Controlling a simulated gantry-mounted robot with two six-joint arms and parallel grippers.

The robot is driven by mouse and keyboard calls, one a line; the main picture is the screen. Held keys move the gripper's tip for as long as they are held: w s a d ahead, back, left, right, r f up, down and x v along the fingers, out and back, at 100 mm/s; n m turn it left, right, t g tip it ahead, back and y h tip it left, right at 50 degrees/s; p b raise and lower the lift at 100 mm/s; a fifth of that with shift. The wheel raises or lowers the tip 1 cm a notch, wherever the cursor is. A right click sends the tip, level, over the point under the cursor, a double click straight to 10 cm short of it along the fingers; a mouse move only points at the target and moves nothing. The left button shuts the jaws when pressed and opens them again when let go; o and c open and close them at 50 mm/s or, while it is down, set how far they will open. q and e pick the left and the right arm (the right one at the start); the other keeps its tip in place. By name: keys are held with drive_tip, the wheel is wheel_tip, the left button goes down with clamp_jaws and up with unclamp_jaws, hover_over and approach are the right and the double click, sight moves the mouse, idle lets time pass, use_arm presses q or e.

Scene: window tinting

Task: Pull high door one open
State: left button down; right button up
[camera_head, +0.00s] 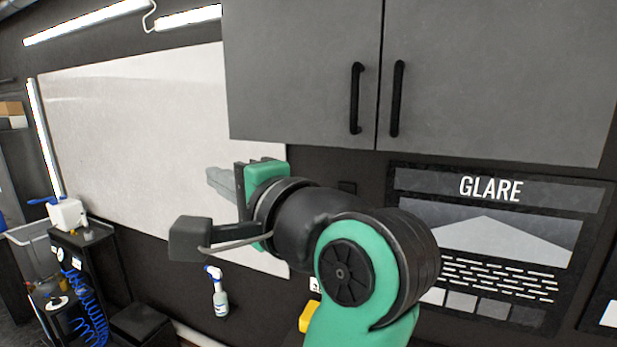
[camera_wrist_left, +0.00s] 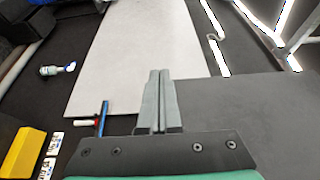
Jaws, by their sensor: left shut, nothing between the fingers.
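A dark grey wall cabinet has a left door (camera_head: 300,70) and a right door (camera_head: 500,80), both shut. The left door has a black upright handle (camera_head: 355,98) near the middle seam, and the right door has one (camera_head: 397,98) beside it. No label shows which is door one. My left gripper (camera_head: 218,182) is shut and empty, below and left of the left door's lower corner, apart from both handles. It points left toward the white wall panel. In the left wrist view the shut fingers (camera_wrist_left: 159,85) lie together, with a grey surface (camera_wrist_left: 265,115) at right. My right gripper is out of view.
A white panel (camera_head: 130,130) covers the wall at left. A GLARE poster (camera_head: 490,188) hangs below the cabinet. A spray bottle (camera_head: 219,295) stands low beneath my gripper. A black cart (camera_head: 90,240) with a white container stands at far left.

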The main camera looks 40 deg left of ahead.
use_arm(q)
drive_tip(key=s+a+p, duration=0.1)
drive_tip(key=s+a, duration=0.1)
drive_tip(key=a, duration=0.4)
drive_tip(key=shift+s+a, duration=0.3)
drive_tip(key=shift+a, duration=0.05)
idle(1.1)
drive_tip(key=w+d+p, duration=0.1)
drive_tip(key=w+d, duration=0.1)
drive_tip(key=w, duration=1.1)
drive_tip(key=shift+d+p, duration=0.3)
